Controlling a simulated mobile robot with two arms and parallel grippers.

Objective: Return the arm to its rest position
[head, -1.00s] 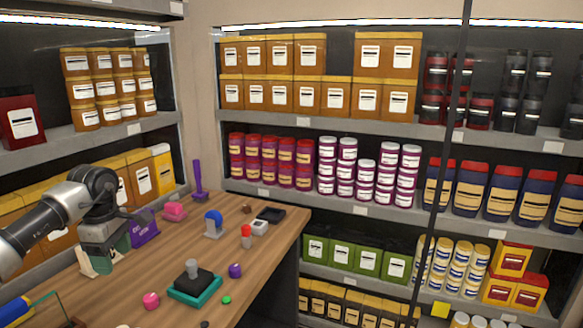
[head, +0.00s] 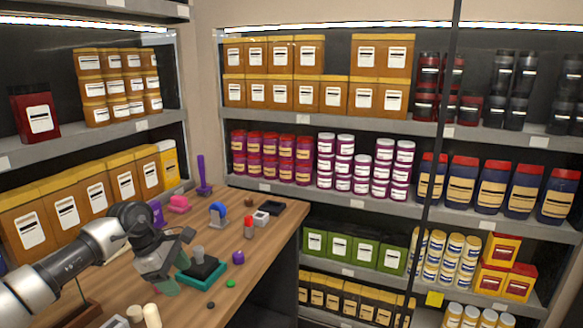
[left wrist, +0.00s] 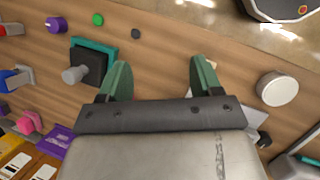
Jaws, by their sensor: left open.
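My left arm comes in from the left in the head view, reaching over the wooden bench (head: 262,232). Its gripper (head: 178,262) is above the bench, in front of a black block on a teal base (head: 203,273) with a grey knob on top. In the left wrist view the green fingers (left wrist: 162,80) are spread apart with only bench between them. The black block (left wrist: 90,66) shows there just beyond the left finger; I cannot tell the exact gap. My right gripper is not in view.
Small parts stand around the bench: a purple knob (head: 238,257), a blue-topped part (head: 217,213), a red-capped cylinder (head: 248,227) and a purple box (left wrist: 58,143). A white round piece (left wrist: 277,89) lies right of the fingers. Stocked shelves (head: 300,119) line the walls.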

